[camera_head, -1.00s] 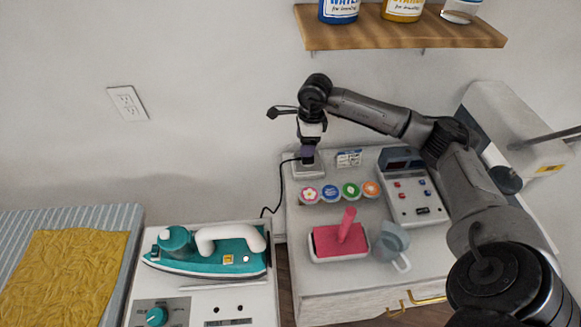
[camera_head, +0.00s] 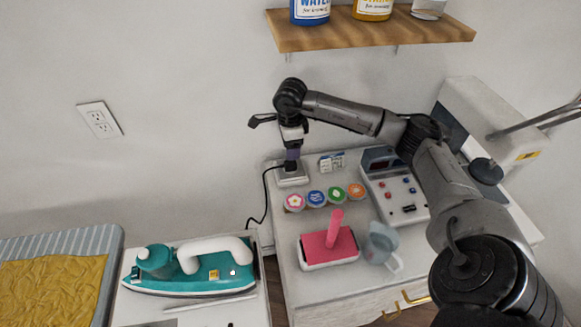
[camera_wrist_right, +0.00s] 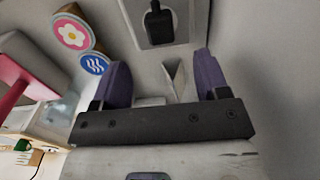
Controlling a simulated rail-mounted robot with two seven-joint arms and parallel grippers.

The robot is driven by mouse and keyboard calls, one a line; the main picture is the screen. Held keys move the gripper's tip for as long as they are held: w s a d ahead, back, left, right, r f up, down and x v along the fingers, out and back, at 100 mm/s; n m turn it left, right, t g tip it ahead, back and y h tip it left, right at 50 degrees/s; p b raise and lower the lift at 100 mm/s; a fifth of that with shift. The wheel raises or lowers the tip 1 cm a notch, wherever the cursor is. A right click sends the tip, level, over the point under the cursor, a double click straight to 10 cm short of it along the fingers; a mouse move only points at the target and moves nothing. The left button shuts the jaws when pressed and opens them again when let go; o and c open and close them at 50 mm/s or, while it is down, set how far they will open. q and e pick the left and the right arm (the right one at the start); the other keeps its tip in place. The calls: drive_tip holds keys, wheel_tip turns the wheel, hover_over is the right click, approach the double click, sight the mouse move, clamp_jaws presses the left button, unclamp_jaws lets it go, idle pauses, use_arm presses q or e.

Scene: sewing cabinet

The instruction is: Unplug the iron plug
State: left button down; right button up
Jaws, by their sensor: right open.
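The black iron plug (camera_wrist_right: 158,22) sits in a light socket box at the top of the right wrist view. In the head view the socket box (camera_head: 291,179) stands at the back left of the white cabinet top, and my gripper hides most of the plug. A black cord (camera_head: 266,200) runs from there down toward the teal and white iron (camera_head: 190,271) at the lower left. My right gripper (camera_head: 292,160) is over the socket box. In the wrist view its purple fingers are apart and empty, with the plug beyond the fingertips. My left gripper is not in view.
Several round-lidded pots (camera_head: 316,198) stand in front of the socket box. A pink-topped block (camera_head: 328,246), a clear jug (camera_head: 382,245) and a control box (camera_head: 396,190) are nearby. A wooden shelf (camera_head: 375,32) with bottles hangs above. A wall outlet (camera_head: 99,120) is empty.

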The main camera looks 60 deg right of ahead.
sight(290, 162)
wheel_tip(290, 162, down, 4)
drive_tip(key=b, duration=0.3)
drive_tip(key=shift+f, duration=0.2)
drive_tip(key=shift+f+b, duration=0.8)
drive_tip(key=shift+f, duration=0.9)
drive_tip(key=shift+p, duration=0.4)
